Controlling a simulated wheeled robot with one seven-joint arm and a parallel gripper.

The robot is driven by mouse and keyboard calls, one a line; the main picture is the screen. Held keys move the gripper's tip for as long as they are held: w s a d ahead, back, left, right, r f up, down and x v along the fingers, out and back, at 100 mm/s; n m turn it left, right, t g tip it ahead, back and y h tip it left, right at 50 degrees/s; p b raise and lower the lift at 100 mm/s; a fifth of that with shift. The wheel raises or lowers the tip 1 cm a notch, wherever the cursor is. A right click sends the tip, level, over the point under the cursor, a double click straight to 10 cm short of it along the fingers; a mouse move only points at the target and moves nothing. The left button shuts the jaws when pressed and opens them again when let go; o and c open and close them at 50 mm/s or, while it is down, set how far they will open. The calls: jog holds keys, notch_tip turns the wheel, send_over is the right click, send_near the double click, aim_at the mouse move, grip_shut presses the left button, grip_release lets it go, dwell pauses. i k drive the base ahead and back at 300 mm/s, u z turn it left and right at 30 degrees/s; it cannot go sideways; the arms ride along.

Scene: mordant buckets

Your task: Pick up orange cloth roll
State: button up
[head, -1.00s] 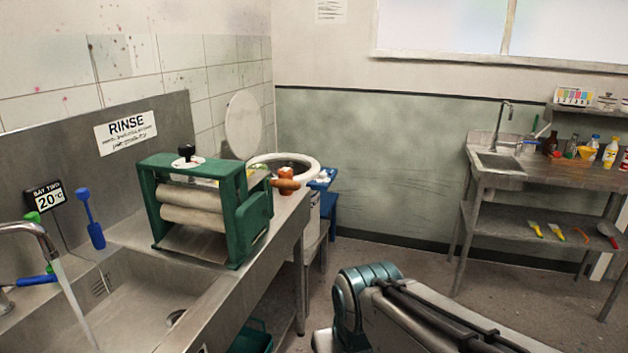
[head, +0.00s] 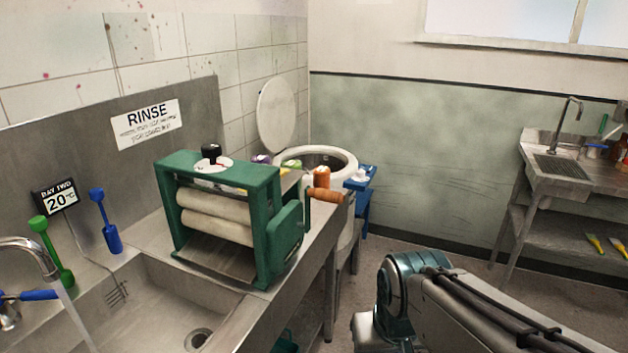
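An orange roll (head: 322,176), which looks like the orange cloth roll, stands upright at the far end of the steel counter. It is behind the green wringer (head: 218,172), and the wringer's wooden crank handle (head: 326,195) crosses in front of its lower part. A green item (head: 293,166) and a purple item (head: 262,159), both partly hidden by the wringer, sit to its left. My arm shows at the lower right, away from the roll. My gripper is not in view.
A steel sink (head: 150,300) with a running tap (head: 28,245) is at the lower left. A round white tub (head: 340,160) with its lid (head: 277,115) raised stands behind the roll, beside a blue stool (head: 364,180). Open floor lies right of the counter.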

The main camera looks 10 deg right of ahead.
aim_at(321, 174)
jog(key=u, duration=0.3)
jog(key=k, duration=0.65)
jog(key=u, duration=0.5)
jog(key=k, duration=0.55)
jog(key=z, duration=0.75)
jog(key=i, duration=0.65)
jog(key=z, duration=0.6)
jog(key=i, duration=0.7)
jog(key=u, duration=0.75)
jog(key=i, duration=0.55)
jog(key=u, duration=0.6)
jog(key=i, duration=0.5)
jog(key=z, duration=0.05)
